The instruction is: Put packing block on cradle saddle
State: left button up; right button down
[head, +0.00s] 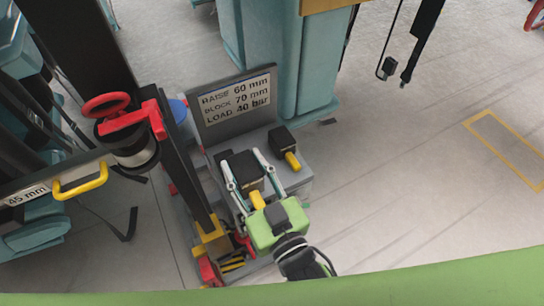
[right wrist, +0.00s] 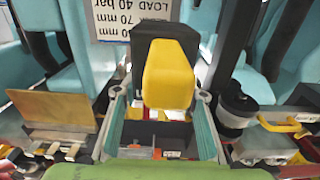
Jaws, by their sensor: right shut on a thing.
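My right gripper (head: 246,170) is shut on a black packing block (head: 243,165) with a yellow handle (head: 257,200). The block sits between the two fingers, in front of the sign board. In the right wrist view the black block (right wrist: 139,72) and its yellow handle (right wrist: 168,75) are between the fingers (right wrist: 160,98). Whether the block touches anything below it is hidden. A second black block (head: 281,138) with a yellow handle stands on the grey stand, right of the held one. I cannot clearly make out the cradle saddle. My left gripper is not in view.
A sign board (head: 236,102) reads raise 60 mm, block 70 mm, load 40 bar. A dark upright post (head: 182,155) and a red-handled cylinder (head: 132,150) stand left of the gripper. A teal pillar (head: 298,70) rises behind.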

jog(key=shift+w+d+f+b, duration=0.1)
jog(key=shift+w+d+f, duration=0.4)
jog(key=shift+w+f, duration=1.65)
jog(key=shift+w+d+f+b, duration=0.1)
jog(key=shift+w+d+f, duration=0.35)
jog(key=shift+w+f, duration=1.7)
jog(key=shift+w+d+f+b, duration=0.1)
jog(key=shift+w+d+f, duration=0.4)
jog(key=shift+w+f, duration=1.65)
jog(key=shift+w+r, duration=0.1)
jog(key=shift+w, duration=0.1)
jog(key=c, duration=1.3)
grip_release()
